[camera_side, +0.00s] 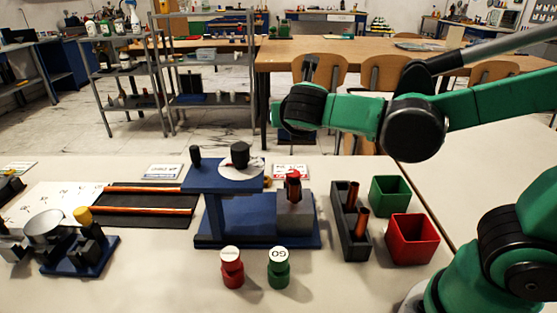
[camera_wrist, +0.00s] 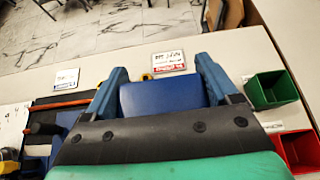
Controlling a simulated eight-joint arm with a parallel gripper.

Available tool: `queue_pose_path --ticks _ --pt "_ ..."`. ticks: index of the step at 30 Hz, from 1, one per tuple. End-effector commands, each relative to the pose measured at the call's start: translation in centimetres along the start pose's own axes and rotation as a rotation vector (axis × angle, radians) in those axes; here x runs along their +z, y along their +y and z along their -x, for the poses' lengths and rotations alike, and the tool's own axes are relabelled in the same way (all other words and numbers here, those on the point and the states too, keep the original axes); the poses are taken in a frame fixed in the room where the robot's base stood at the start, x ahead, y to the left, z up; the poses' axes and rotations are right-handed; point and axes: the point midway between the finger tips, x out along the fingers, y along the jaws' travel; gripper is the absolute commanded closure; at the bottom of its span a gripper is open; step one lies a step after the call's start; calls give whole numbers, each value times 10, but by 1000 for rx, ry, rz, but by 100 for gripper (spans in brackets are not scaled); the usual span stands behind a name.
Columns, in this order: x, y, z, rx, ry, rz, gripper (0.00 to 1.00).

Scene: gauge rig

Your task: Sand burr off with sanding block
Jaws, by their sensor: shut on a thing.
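My gripper (camera_wrist: 163,85) has its two blue-grey fingers on either side of a blue block (camera_wrist: 163,97), which I take to be the sanding block. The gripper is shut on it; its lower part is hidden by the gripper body. In the side view my wrist is raised above and behind the blue rig, and the held block cannot be made out. A dark orange-brown part with a red top (camera_side: 293,183) stands upright in a grey block (camera_side: 295,222) on the blue base (camera_side: 240,232). The burr is too small to tell.
A raised blue platform (camera_side: 200,181) carries a white disc and black posts. To the right are a dark rack (camera_side: 352,240) with orange-brown pegs, a green bin (camera_side: 390,196) and a red bin (camera_side: 413,240). Red (camera_side: 232,270) and green (camera_side: 278,270) labelled cylinders stand in front.

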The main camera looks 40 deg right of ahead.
Motion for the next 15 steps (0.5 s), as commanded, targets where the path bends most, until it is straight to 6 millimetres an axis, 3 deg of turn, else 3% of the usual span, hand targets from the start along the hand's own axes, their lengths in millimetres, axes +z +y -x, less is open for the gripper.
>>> queue_pose_path --ticks 6,15 --pt "-25 1 -14 0 0 0 74" --pt "-41 0 -22 0 0 0 74"
